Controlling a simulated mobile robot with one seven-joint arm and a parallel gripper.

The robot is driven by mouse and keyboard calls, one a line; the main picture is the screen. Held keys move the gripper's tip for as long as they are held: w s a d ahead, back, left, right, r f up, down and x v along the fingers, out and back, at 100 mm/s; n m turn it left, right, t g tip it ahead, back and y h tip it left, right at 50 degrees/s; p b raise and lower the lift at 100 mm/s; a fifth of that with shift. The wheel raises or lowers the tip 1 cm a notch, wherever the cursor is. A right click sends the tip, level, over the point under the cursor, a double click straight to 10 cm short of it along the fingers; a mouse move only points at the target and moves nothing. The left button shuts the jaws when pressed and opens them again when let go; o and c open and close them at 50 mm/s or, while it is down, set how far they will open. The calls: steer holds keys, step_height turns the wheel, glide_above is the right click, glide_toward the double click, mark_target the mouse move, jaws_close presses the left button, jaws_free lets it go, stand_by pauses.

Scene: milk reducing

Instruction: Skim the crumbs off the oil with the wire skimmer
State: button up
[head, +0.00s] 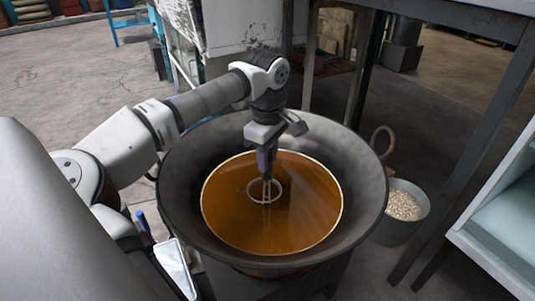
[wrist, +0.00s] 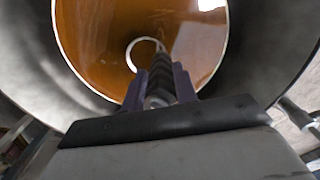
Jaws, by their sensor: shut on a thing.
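A wide dark wok (head: 355,190) holds a pool of amber oil (head: 302,215) with a pale rim line. My gripper (head: 266,172) points down over the middle of the wok, shut on the wire skimmer (head: 254,199). In the wrist view the skimmer hoop (wrist: 131,54) shows beyond my gripper (wrist: 159,85), against the oil (wrist: 95,40). No crumbs can be made out on the oil.
A grey bucket of pale bits (head: 403,206) stands right of the wok, near the wok's ring handle (head: 383,140). A metal table (head: 460,25) with legs stands behind and right. A white-edged shelf (head: 500,220) is at the far right. Open floor lies at the back left.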

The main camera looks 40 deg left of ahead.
step_height(320, 180, down, 2)
steer(key=shift+f+b, duration=0.1)
steer(key=shift+b, duration=0.6)
steer(key=s+a+p, duration=0.3)
steer(key=s+a, duration=0.1)
steer(key=a, duration=0.2)
step_height(320, 180, up, 7)
steer(key=p, duration=0.4)
steer(key=shift+w+p, duration=0.2)
steer(key=shift+p, duration=0.15)
